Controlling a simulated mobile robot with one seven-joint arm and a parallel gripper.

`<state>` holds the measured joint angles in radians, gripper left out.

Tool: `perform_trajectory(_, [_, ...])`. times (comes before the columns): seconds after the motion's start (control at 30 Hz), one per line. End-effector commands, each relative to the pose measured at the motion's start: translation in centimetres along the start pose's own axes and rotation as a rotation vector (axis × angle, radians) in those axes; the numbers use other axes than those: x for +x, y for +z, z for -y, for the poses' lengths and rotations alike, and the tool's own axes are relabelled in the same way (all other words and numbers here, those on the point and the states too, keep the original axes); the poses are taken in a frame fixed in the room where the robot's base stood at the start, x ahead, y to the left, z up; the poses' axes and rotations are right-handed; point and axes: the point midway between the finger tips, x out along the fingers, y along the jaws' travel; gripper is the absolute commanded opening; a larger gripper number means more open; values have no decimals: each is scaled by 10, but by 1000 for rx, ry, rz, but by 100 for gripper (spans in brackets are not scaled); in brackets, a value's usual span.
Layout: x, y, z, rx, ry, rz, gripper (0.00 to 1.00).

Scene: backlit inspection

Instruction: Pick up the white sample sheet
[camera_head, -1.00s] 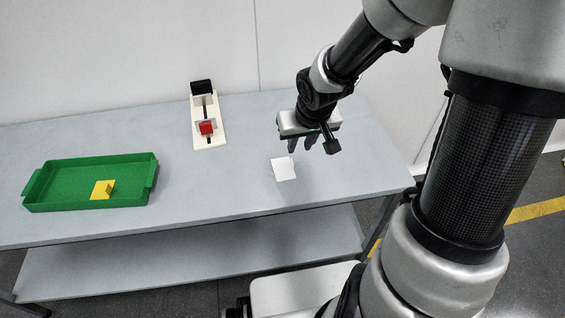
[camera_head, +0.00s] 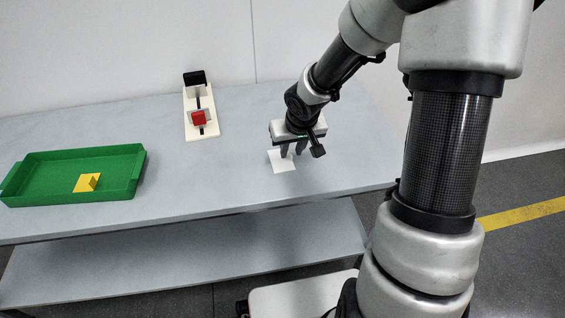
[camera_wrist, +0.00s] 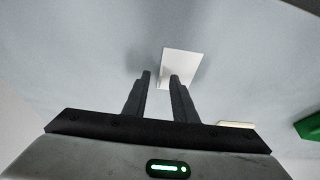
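The white sample sheet (camera_head: 283,166) lies flat on the grey table, towards its right end. In the wrist view the sheet (camera_wrist: 180,64) is just beyond the fingertips, mostly ahead of the right-hand finger. My gripper (camera_head: 293,152) is low over the sheet in the head view, its fingers pointing down and covering part of it. In the wrist view my gripper (camera_wrist: 160,75) has its two fingers apart, with nothing held between them. I cannot tell whether the fingertips touch the sheet or the table.
A green tray (camera_head: 75,196) with a yellow block (camera_head: 87,182) stands on the left of the table. A cream stand (camera_head: 190,129) with a red block (camera_head: 198,118) and a black block (camera_head: 194,77) is at the back. The table (camera_head: 200,180) between tray and sheet is clear.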

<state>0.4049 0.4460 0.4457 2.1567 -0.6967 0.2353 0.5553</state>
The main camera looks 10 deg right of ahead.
Motion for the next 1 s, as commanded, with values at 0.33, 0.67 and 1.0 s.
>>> perform_trajectory(0.33, [-1,-1,0,0,0,-1,0])
perform_trajectory(0.67, [-2,-1,0,0,0,-1,0])
perform_trajectory(1.0, [-53,-23,-1,2,1,-5,0])
